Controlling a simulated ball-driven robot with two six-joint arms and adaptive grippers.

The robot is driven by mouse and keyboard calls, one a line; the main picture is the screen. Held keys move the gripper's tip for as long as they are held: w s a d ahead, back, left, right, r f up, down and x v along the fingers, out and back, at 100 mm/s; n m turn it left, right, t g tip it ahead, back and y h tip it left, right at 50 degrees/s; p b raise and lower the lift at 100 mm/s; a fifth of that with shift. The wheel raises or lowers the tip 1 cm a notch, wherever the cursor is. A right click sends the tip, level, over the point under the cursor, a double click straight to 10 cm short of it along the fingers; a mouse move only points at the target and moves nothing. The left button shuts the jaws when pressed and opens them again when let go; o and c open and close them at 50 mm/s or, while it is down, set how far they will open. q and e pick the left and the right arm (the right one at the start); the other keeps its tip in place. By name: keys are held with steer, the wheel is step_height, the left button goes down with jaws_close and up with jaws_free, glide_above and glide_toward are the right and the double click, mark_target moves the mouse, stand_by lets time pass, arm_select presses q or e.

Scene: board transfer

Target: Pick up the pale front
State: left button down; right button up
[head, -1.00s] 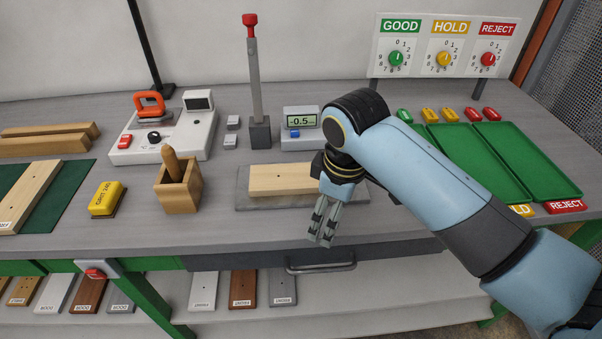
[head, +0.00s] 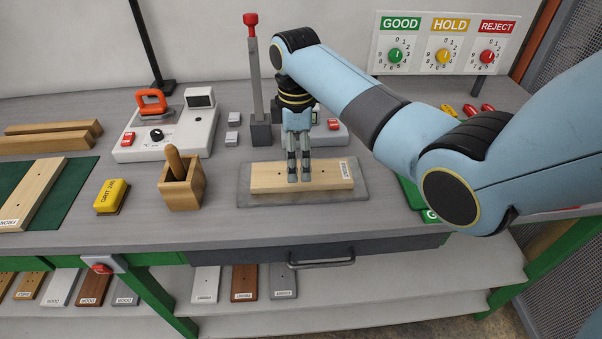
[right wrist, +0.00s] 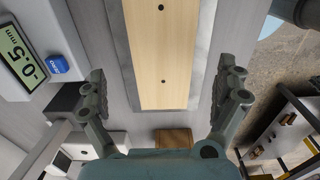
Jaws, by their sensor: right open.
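The pale front (head: 268,178) is a light wooden board with small dark holes and a white label at its right end. It lies flat on a grey plate (head: 300,199) in the middle of the bench. My right gripper (head: 298,180) points down over the board's middle, and its fingers hide part of it. In the right wrist view the board (right wrist: 163,55) runs between the two spread fingers (right wrist: 168,85), with nothing held. Whether the fingertips touch the board cannot be told. My left gripper is out of view.
A wooden block holder (head: 183,192) and a yellow grit block (head: 111,197) stand left of the plate. Behind are a post with a red top (head: 254,80) and a small display unit, mostly covered by my gripper. Green trays at right are largely hidden by my arm.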

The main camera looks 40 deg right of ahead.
steer(key=f, duration=0.3)
steer(key=shift+s+d+f, duration=0.3)
steer(key=shift+s+f, duration=0.1)
steer(key=shift+f, duration=0.35)
steer(key=shift+r, duration=0.1)
steer(key=c, duration=1.5)
steer(key=shift+w+r, duration=0.1)
steer(key=shift+r, duration=0.15)
steer(key=r, duration=0.2)
steer(key=s+r, duration=0.1)
steer(key=r, duration=0.1)
steer(key=shift+d, duration=0.1)
steer(key=s+r, duration=0.2)
steer(key=s, duration=0.1)
steer(key=s+d+r, duration=0.1)
steer(key=s+r, duration=0.1)
steer(key=s, duration=0.2)
steer(key=s+r, duration=0.2)
steer(key=s, duration=0.1)
steer(key=shift+s+d+r, duration=0.25)
steer(key=shift+s+d, duration=0.05)
steer(key=shift+s, duration=0.05)
